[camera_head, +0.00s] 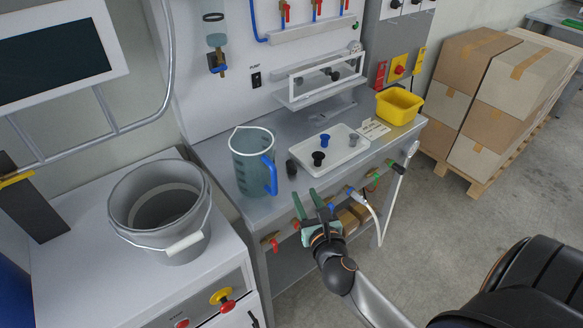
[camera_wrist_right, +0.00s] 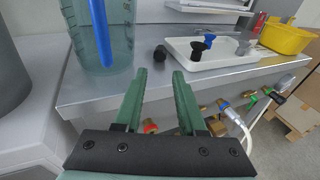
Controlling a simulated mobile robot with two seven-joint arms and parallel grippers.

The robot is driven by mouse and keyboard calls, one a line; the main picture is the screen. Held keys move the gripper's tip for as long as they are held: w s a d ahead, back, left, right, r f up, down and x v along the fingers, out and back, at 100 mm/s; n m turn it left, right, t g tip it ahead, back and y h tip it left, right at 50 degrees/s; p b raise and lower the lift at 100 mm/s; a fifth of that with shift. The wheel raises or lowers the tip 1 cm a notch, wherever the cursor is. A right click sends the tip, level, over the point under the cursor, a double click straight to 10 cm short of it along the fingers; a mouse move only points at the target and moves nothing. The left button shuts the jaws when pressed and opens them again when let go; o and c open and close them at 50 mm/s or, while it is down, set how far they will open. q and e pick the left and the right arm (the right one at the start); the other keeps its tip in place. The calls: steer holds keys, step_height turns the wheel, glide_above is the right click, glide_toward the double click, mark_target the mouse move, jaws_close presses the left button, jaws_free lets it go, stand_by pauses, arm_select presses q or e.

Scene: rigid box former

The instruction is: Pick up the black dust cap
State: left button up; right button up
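A black dust cap (camera_head: 318,158) stands on the white tray (camera_head: 340,162) on the grey bench; it also shows in the right wrist view (camera_wrist_right: 197,50). A blue cap (camera_head: 325,140) and a grey cap (camera_head: 353,140) are on the same tray. A dark, squat cylindrical piece (camera_head: 291,167) stands on the bench just left of the tray. My right gripper (camera_head: 306,196) is open and empty at the bench's front edge, short of the tray and caps. In the right wrist view its green fingers (camera_wrist_right: 160,75) point toward the dark piece.
A clear jug (camera_head: 252,160) with a blue handle stands left of the tray. A yellow bin (camera_head: 398,105) is at the bench's right end. Valves and hoses (camera_head: 370,180) hang along the front edge. A grey bucket (camera_head: 160,210) stands at left.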

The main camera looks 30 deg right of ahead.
mark_target(293, 171)
steer(key=x, duration=1.1)
steer(key=shift+w+d+f+b, duration=0.1)
steer(key=shift+w+d+b, duration=0.05)
steer(key=shift+w+b, duration=0.2)
jaws_close()
